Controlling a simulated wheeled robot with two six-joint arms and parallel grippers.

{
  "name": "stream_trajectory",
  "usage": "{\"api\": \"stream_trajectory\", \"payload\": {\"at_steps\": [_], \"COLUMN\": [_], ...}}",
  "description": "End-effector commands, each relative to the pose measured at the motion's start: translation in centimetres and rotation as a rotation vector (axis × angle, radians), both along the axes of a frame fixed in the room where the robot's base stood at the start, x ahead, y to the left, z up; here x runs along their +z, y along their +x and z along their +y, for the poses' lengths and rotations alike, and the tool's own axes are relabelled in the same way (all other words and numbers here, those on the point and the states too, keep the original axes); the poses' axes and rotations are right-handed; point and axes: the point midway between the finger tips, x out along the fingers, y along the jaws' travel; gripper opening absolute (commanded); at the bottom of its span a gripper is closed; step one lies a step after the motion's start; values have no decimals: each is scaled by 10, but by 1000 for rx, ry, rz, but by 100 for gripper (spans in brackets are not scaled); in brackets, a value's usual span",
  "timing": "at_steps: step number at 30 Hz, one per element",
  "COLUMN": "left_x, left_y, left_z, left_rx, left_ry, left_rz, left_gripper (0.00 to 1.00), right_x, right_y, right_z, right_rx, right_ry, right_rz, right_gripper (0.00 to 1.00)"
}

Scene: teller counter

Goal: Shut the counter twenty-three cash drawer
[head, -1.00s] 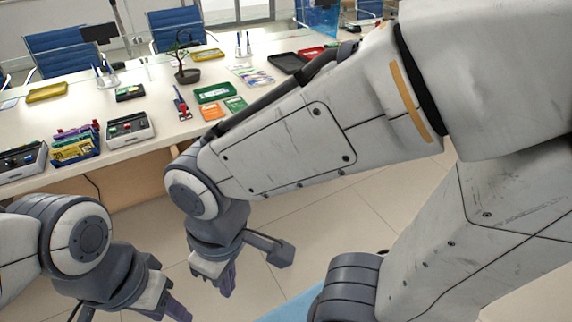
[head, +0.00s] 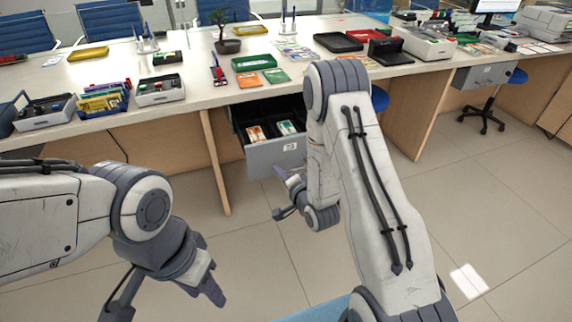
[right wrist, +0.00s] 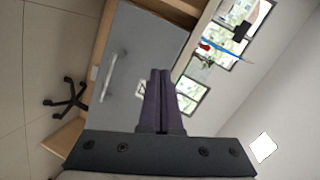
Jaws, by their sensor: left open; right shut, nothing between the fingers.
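The cash drawer (head: 277,158) under the counter is pulled out, with its grey front facing me and a small white label on it. Orange and green-white bundles lie inside it. In the right wrist view a grey drawer front (right wrist: 150,45) with a bar handle (right wrist: 109,77) fills the upper middle. My right gripper (head: 281,173) is shut and empty, close by the drawer front's lower edge. Its fingers (right wrist: 161,75) overlap the front and part of the label in the wrist view; contact cannot be told. My left gripper (head: 214,291) is open and empty over the floor, lower left.
Trays, stamps and a potted plant (head: 222,42) crowd the countertop. The floor in front is clear.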

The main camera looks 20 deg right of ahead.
Motion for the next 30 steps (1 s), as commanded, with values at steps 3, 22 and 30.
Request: {"api": "stream_trajectory", "payload": {"at_steps": [3, 22, 30], "left_x": [-21, -29, -32], "left_y": [0, 0, 0], "left_z": [0, 0, 0], "left_rx": [0, 0, 0], "left_ry": [0, 0, 0], "left_rz": [0, 0, 0], "left_gripper": [45, 45, 45], "right_x": [-31, -35, -36], "right_y": [-11, 37, 89], "right_z": [-33, -58, -56], "right_rx": [-92, -160, -162], "right_ry": [168, 340, 340], "right_rz": [-102, -242, -238], "right_gripper": [0, 0, 0]}}
